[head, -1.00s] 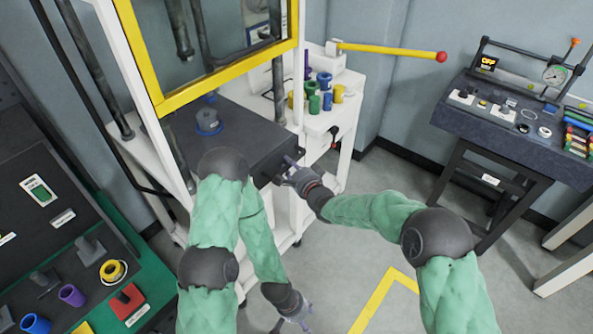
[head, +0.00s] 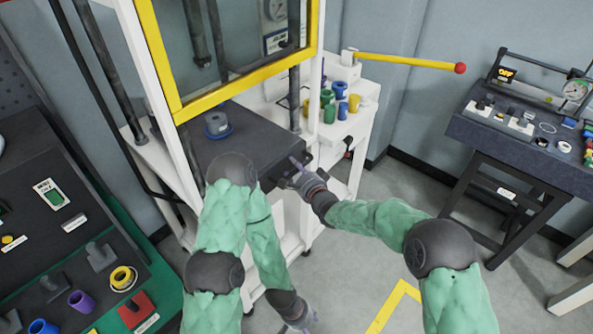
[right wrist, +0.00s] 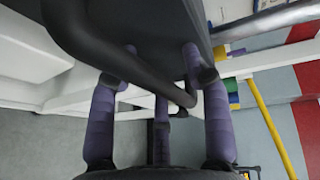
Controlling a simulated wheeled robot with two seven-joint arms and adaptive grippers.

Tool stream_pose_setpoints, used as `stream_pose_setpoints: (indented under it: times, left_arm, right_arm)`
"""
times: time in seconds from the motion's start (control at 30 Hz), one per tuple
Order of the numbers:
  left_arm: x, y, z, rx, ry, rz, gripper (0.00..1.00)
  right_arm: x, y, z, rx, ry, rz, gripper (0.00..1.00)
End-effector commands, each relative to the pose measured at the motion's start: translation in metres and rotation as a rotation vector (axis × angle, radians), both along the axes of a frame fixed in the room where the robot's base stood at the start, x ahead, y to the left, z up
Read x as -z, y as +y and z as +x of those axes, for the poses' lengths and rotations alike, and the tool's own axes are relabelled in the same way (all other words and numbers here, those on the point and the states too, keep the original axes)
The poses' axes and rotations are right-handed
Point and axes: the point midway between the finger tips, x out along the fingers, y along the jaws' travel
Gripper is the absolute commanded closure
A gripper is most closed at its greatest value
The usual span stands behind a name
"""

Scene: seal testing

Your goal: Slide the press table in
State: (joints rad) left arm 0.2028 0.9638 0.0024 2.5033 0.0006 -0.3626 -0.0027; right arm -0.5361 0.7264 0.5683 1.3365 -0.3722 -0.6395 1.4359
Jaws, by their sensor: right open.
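The press table (head: 270,140) is a dark slab between the white uprights of the press, with its front part projecting towards me. A grey part with a blue ring (head: 217,124) stands on it. My right gripper (head: 303,172) is at the table's front edge, near its right corner. In the right wrist view a dark bar handle (right wrist: 125,62) runs across in front of the open purple fingers (right wrist: 160,85); I cannot tell how firmly they touch it. My left gripper (head: 302,320) hangs low at the bottom edge, away from the table; its fingers are unclear.
A yellow guard frame (head: 245,88) hangs above the table. A yellow lever with a red knob (head: 410,61) sticks out to the right over a white stand holding coloured cylinders (head: 329,112). A control panel (head: 60,215) is at left, a dark bench (head: 520,140) at right.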

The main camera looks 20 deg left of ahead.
Motion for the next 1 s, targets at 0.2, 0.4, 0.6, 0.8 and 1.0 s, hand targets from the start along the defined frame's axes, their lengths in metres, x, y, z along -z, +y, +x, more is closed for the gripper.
stream_pose_setpoints:
  times: [0.2, 0.4, 0.6, 0.8, 1.0]
  left_arm:
    - [0.000, 0.000, 0.000, 0.000, 0.000, 0.000, 0.44]
    - [0.000, 0.000, 0.000, 0.000, 0.000, 0.000, 0.44]
    - [0.000, 0.000, 0.000, 0.000, 0.000, 0.000, 0.44]
    - [0.000, 0.000, 0.000, 0.000, 0.000, 0.000, 0.44]
    - [0.000, 0.000, 0.000, 0.000, 0.000, 0.000, 0.44]
  right_arm:
    - [0.000, -0.001, 0.000, 0.001, 0.001, 0.000, 0.51]
    - [-0.002, -0.007, -0.004, 0.001, 0.001, 0.000, 0.51]
    - [-0.005, -0.020, -0.016, 0.001, 0.002, 0.000, 0.51]
    - [-0.008, -0.034, -0.029, 0.000, 0.001, 0.000, 0.51]
    - [-0.012, -0.049, -0.041, 0.001, 0.001, 0.000, 0.51]
